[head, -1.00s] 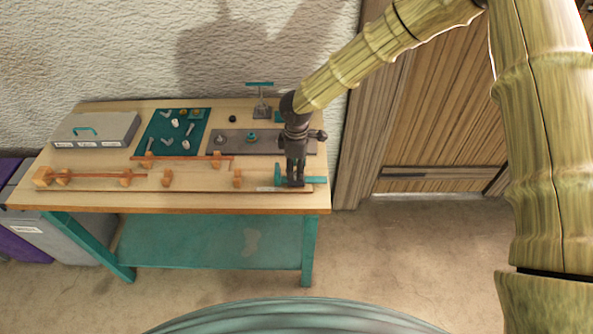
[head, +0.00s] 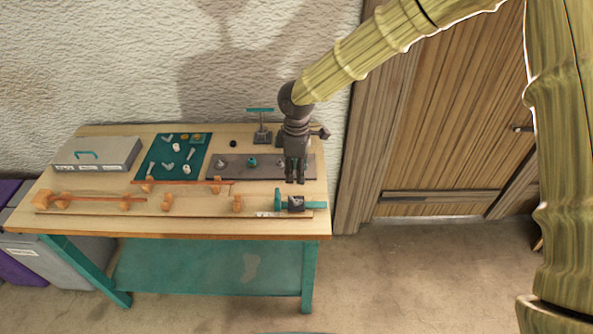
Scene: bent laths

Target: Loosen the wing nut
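A grey plate (head: 235,172) lies at the back right of the bench top. Several small fittings stand on it: a grey one (head: 221,164), a teal one (head: 252,162) and another beside my gripper. Which of them is the wing nut is too small to tell. A teal clamp (head: 278,200) with a dark block (head: 296,203) sits at the front right edge. My gripper (head: 295,181) points down over the right part of the plate, just behind the clamp in the picture. Its dark fingers look close together, and their gap is unclear. No held object shows.
A teal mat (head: 158,174) with small parts and a grey case (head: 97,153) lie left. Orange blocks with thin laths (head: 100,199) run along the front. A teal-handled stand (head: 262,134) is behind the plate. The wooden bench (head: 150,228) ends just right of the clamp.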

